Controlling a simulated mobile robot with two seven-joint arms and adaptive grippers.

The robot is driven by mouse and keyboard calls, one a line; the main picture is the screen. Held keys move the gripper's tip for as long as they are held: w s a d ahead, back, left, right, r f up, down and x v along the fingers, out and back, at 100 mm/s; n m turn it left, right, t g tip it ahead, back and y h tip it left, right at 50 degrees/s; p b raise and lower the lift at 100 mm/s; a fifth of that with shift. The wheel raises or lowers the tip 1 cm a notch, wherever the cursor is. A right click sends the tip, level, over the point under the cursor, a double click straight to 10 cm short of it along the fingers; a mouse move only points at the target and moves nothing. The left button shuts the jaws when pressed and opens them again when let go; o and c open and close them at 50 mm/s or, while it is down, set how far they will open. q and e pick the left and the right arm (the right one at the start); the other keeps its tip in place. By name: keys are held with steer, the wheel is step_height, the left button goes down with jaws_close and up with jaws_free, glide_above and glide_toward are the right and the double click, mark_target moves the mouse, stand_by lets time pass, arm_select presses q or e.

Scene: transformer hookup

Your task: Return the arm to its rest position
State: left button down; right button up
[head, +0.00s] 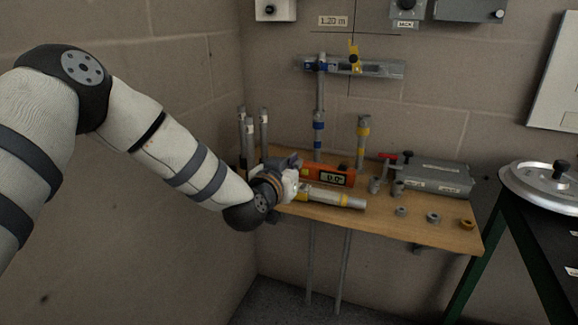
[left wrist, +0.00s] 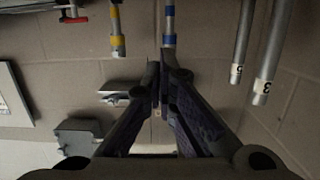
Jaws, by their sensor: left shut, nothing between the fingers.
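My left arm (head: 180,150) comes in from the left and reaches to the left part of a wooden shelf bench. My left gripper (head: 292,163) is at the back left of the bench, next to an orange level with a digital display (head: 328,175). In the left wrist view its fingers (left wrist: 162,80) come together at the tips, shut with nothing between them. That view looks toward the wall and appears upside down. My right gripper is in neither view.
Grey pipes (head: 248,130) stand at the left, close to my gripper. A yellow-banded pipe (head: 333,196) lies on the bench (head: 450,235) in front. A grey box (head: 430,177) and several small rings are farther right. A round metal lid (head: 545,185) is at far right.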

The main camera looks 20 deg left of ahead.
arm_select(q)
steer(key=shift+s, duration=0.7)
steer(key=s+d+f+g+h, duration=0.15)
steer(key=s+f+g, duration=0.25)
steer(key=s+f, duration=0.7)
steer(key=s+d+f+g, duration=0.2)
steer(key=s+f+g, duration=0.2)
steer(key=s+f, duration=0.65)
steer(key=s+a+f+g, duration=0.2)
steer(key=s+f+g, duration=0.1)
steer(key=s, duration=0.6)
steer(key=s+a+f+g+y, duration=0.1)
steer(key=s+a+f+g, duration=0.1)
steer(key=s, duration=0.8)
steer(key=s+a+f+g+y, duration=0.1)
steer(key=s+f+g, duration=0.3)
steer(key=s, duration=0.5)
steer(key=shift+s+a+n+g, duration=0.35)
steer(key=shift+a+n+g, duration=0.05)
steer(key=shift+a, duration=0.1)
